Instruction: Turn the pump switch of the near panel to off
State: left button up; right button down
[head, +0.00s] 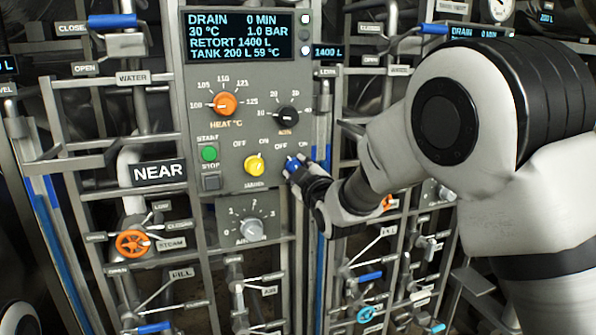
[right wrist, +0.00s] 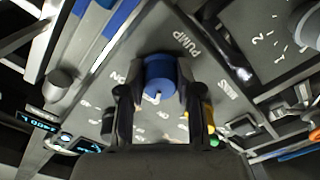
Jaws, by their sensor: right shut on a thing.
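The near panel (head: 219,120) stands at the left centre of the head view, beside its NEAR sign (head: 159,172). Its pump switch (head: 291,162) is a blue knob at the panel's right edge, below the OFF and ON marks. In the right wrist view the blue pump switch (right wrist: 160,72) sits between my fingers, close to the PUMP label (right wrist: 187,45). My right gripper (head: 299,170) is shut on it from the right. A small white mark shows on the knob; I cannot tell exactly which mark it points to. My left gripper is out of view.
The yellow switch (head: 254,166) is just left of the pump switch. The orange heat knob (head: 224,104), a black knob (head: 288,117) and the green start button (head: 208,154) sit above. A grey selector (head: 252,229) is below. Pipes and valve levers crowd both sides.

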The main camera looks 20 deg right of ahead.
jog(key=c, duration=0.8)
grip_release()
jog(key=s, duration=1.2)
jog(key=shift+d, duration=0.15)
